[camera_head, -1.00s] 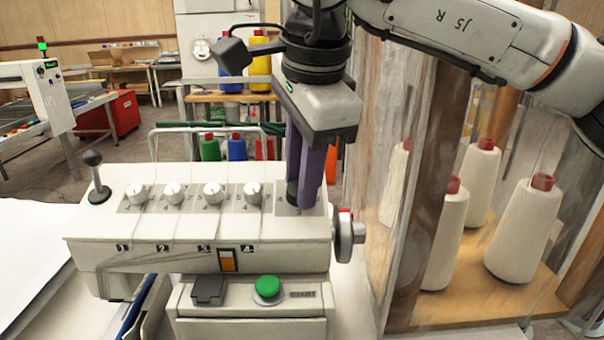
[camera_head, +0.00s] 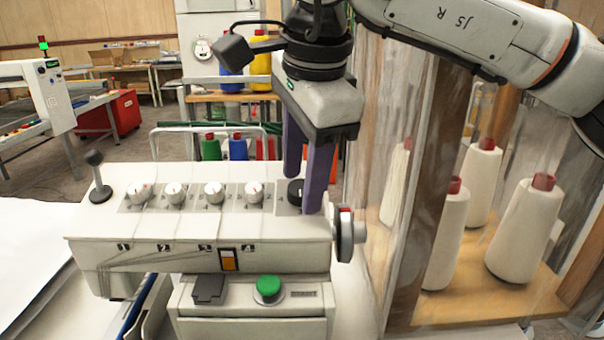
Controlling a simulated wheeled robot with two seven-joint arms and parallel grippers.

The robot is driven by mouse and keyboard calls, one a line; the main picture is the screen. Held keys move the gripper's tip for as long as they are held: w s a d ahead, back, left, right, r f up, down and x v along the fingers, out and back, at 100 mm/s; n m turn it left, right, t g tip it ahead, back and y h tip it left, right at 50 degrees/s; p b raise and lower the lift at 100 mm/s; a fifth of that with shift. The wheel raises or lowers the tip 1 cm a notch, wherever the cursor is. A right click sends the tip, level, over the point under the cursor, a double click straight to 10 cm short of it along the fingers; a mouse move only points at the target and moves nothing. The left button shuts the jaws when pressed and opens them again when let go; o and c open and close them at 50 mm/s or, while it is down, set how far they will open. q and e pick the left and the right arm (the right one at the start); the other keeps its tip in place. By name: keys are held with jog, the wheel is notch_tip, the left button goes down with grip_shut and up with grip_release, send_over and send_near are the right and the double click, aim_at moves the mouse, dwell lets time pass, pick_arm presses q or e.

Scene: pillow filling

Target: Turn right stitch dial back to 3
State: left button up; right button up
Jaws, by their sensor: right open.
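The sewing machine head (camera_head: 180,255) is white, with a row of several white dials on top. At the right end of the row is a black stitch dial (camera_head: 295,190) on a grey plate. My right gripper (camera_head: 302,196) comes down from above with purple fingers, open. One finger is behind the dial and the other is to its right front, with the dial between them; I cannot tell whether either touches it. The dial's number marks are too small or hidden to read. My left gripper is not in view.
A handwheel (camera_head: 346,235) sticks out at the machine's right end. A black ball lever (camera_head: 96,175) stands at the left. A green button (camera_head: 267,287) is on the front base. White thread cones (camera_head: 525,230) stand behind a clear panel at right.

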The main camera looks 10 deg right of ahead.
jog(key=v, duration=1)
